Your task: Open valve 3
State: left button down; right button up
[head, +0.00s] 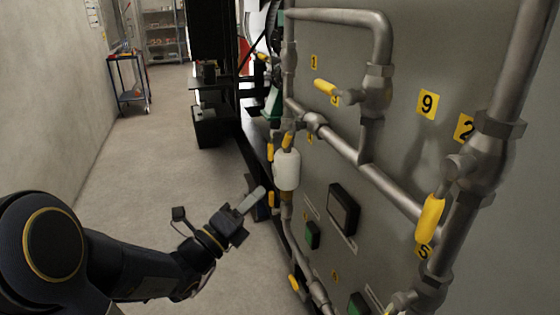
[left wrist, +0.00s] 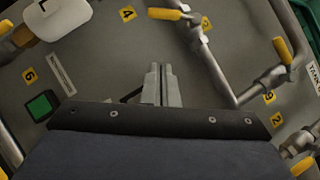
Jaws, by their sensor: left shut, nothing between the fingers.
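My right gripper is not in view.
Other yellow-handled valves stand close by, one beside label 5 (head: 430,219). Grey pipes (head: 345,145) run across the panel. A white canister (head: 287,170) hangs near my left gripper. A blue cart (head: 130,84) stands at the back left; the floor between is clear.

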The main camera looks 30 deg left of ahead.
pick_arm(q)
send_near(286, 144)
jog(key=w+d, duration=0.3)
jog(key=d, duration=0.1)
jog(key=w+a+r, duration=0.1)
jog(key=w+r, duration=0.1)
jog(key=w, duration=0.1)
jog(key=shift+a, duration=0.35)
jog(key=shift+w+a+m+h+b, duration=0.15)
jog(key=shift+m+h+b, duration=0.15)
jog(key=shift+m, duration=0.2)
jog(key=shift+w+a+m+h+b, duration=0.15)
jog(key=shift+m+h+b, duration=0.15)
jog(key=shift+m, duration=0.2)
jog(key=shift+w+a+m+t, duration=0.15)
jog(key=shift+a+m+t, duration=0.15)
jog(key=shift+m, duration=0.4)
jog(key=shift+w+a+r+m+g+h+b, duration=0.45)
jog(key=shift+m+h, duration=1.1)
jog(key=shift+m, duration=0.6)
jog(key=shift+w+a+r+m+g+h+b, duration=0.2)
jog(key=shift+w+a+r+m+g+h, duration=0.3)
jog(key=shift+m+h, duration=1.4)
jog(key=shift+w+a+r+m+g+h+b, duration=0.3)
jog(key=shift+r+m+h, duration=0.3)
jog(key=shift+m+h, duration=1.25)
jog(key=shift+s+m+y, duration=0.1)
jog(key=shift+m+y, duration=0.3)
jog(key=shift+m, duration=0.4)
